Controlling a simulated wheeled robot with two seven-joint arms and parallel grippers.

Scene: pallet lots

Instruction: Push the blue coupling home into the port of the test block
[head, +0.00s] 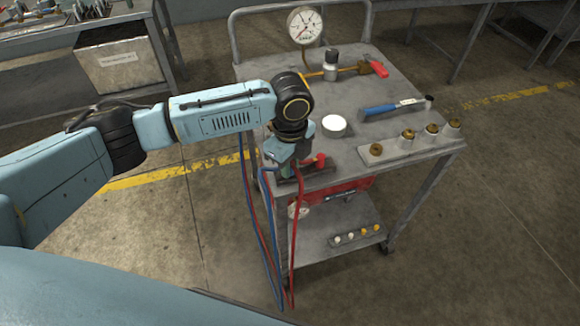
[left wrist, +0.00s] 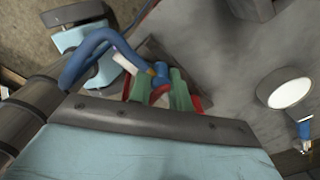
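My left gripper (head: 287,172) points down over the near left corner of the cart top. In the left wrist view its two green fingers (left wrist: 159,92) stand on either side of the blue coupling (left wrist: 161,72) and look shut on it. A blue hose (left wrist: 92,45) loops in from the left to the coupling. A dark block (head: 312,171), apparently the test block, lies under the gripper, with a red part (head: 320,160) standing on it. The gripper hides the port, so I cannot tell how deep the coupling sits. My right gripper is in neither view.
Blue and red hoses (head: 262,225) hang off the cart's near left side.

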